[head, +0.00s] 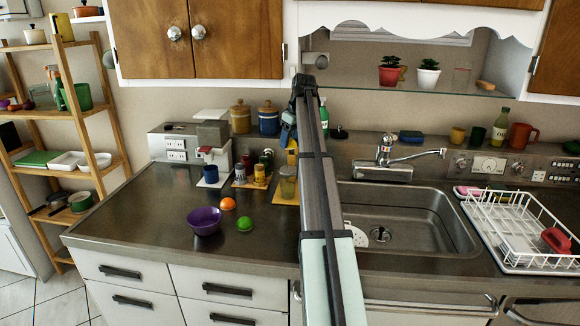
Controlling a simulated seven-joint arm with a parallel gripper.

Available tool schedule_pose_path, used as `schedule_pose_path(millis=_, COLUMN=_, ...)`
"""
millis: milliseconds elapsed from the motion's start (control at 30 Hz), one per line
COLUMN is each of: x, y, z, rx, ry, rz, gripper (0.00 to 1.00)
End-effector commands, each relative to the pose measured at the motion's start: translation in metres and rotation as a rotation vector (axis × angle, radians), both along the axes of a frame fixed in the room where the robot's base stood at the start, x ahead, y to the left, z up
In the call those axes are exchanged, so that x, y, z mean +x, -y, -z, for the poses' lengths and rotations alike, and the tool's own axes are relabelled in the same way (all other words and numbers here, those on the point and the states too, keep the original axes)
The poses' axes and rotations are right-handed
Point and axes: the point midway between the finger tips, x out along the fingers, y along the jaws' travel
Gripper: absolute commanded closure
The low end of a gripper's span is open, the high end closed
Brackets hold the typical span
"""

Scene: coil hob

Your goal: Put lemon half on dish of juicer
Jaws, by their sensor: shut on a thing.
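My gripper (291,155) points down beside my dark arm, just above a small amber-and-grey thing that looks like the juicer (288,186). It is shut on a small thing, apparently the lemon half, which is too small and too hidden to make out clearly. The juicer stands upright on the counter, left of the sink, its right side close to my arm in the picture. I cannot make out its dish, nor whether the held thing touches it.
A purple bowl (205,220), an orange (228,203) and a green lime (245,224) lie on the counter (140,212) at left. A blue cup (211,174) and small jars (260,173) stand near the juicer. The sink (425,215) and dish rack (520,232) are at right.

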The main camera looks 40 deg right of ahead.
Motion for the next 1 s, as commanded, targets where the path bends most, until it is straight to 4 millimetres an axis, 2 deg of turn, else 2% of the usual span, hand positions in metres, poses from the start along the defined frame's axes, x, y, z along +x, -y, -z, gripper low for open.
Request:
schedule_pose_path(millis=300, x=-0.001, y=-0.001, z=0.048, rx=-0.001, ry=0.0, rz=0.001, gripper=0.71)
schedule_pose_path(millis=467, x=-0.001, y=0.0, z=0.059, rx=0.0, ry=0.0, rz=0.001, gripper=0.71)
schedule_pose_path(millis=700, x=-0.001, y=-0.001, z=0.087, rx=0.0, ry=0.0, rz=0.001, gripper=0.71)
schedule_pose_path(millis=1000, x=0.0, y=0.0, z=0.09, rx=0.0, ry=0.001, rz=0.001, gripper=0.71)
